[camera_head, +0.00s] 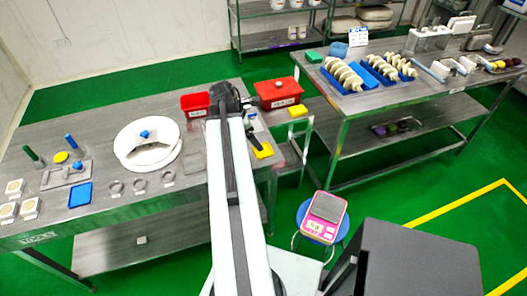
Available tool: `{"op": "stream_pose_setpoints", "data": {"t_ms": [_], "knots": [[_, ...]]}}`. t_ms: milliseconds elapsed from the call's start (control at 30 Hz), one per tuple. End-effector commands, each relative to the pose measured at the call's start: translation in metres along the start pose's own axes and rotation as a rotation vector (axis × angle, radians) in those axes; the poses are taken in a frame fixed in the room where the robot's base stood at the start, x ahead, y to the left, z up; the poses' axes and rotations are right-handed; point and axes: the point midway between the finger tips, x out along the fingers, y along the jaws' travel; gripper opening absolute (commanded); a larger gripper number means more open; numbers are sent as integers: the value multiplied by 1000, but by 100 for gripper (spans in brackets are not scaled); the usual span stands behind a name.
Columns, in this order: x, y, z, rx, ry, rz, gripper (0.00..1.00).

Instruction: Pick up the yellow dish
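A small round yellow dish-like piece (60,157) lies near the far left of the left steel table (105,135), between a green-handled tool (31,155) and a blue-handled tool (72,143). My arm reaches up the middle of the picture over the right part of this table. My gripper (228,97) is a dark shape at the arm's far end, near a red bin, well to the right of the yellow dish. Its fingers are too small and partly hidden, so I cannot tell whether they are open or shut. Nothing is visibly held.
Red containers (195,104) (278,93), a yellow block (297,112) and a yellow flat piece (263,150) are near my arm. A pink scale (325,208) stands on a stool.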

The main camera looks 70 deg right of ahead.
Motion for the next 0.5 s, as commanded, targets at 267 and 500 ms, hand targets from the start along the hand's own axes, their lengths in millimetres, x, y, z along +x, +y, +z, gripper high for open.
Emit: {"op": "stream_pose_setpoints", "data": {"t_ms": [267, 500], "knots": [[26, 0, -2, -2, 0, 0, 92], [35, 0, -2, -1, 0, 0, 92]]}}
